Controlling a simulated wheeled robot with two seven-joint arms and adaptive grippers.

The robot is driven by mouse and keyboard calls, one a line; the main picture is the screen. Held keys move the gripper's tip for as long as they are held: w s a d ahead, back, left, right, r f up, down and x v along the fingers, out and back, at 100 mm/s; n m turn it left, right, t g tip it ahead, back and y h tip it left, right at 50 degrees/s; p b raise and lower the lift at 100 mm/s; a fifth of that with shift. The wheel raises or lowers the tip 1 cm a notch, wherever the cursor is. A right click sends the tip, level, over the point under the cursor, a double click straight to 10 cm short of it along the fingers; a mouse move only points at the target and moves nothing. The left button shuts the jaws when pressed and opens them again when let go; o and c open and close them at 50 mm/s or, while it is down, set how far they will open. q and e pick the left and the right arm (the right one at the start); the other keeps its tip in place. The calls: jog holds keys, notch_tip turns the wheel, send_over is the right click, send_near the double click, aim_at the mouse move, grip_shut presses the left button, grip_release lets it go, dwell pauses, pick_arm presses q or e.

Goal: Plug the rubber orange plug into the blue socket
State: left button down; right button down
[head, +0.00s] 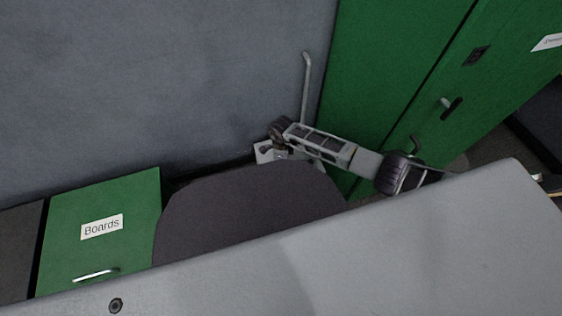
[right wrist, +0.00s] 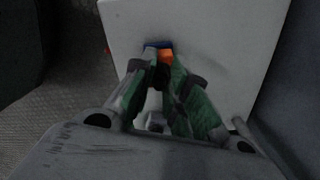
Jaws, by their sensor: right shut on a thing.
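In the right wrist view, my right gripper (right wrist: 163,64) has green-padded fingers closed on the orange plug (right wrist: 166,56). Only a small part of the plug shows at the fingertips. The blue socket (right wrist: 154,44) shows directly beyond the plug, on the face of a white box (right wrist: 220,45). Plug and socket overlap in this view; I cannot tell whether the plug is inside it, touching or just in front. The fingers hide most of both. In the head view the plug and socket cannot be made out. My left gripper is not in view.
In the head view, a green cabinet (head: 385,50) stands at the right and a green box labelled Boards (head: 130,210) at the left. A dark rounded panel (head: 245,210) and a broad grey surface (head: 380,250) fill the foreground. A grey wall (head: 150,80) is behind.

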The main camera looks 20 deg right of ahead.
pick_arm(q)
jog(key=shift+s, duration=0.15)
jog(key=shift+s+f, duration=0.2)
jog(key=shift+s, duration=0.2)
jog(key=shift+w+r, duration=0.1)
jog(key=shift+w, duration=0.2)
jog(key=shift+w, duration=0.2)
pick_arm(e)
jog(key=shift+f, duration=0.15)
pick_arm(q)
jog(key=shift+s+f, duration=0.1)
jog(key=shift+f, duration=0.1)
pick_arm(e)
jog(key=shift+f, duration=0.15)
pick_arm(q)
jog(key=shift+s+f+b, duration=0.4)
pick_arm(e)
jog(key=shift+f, duration=0.25)
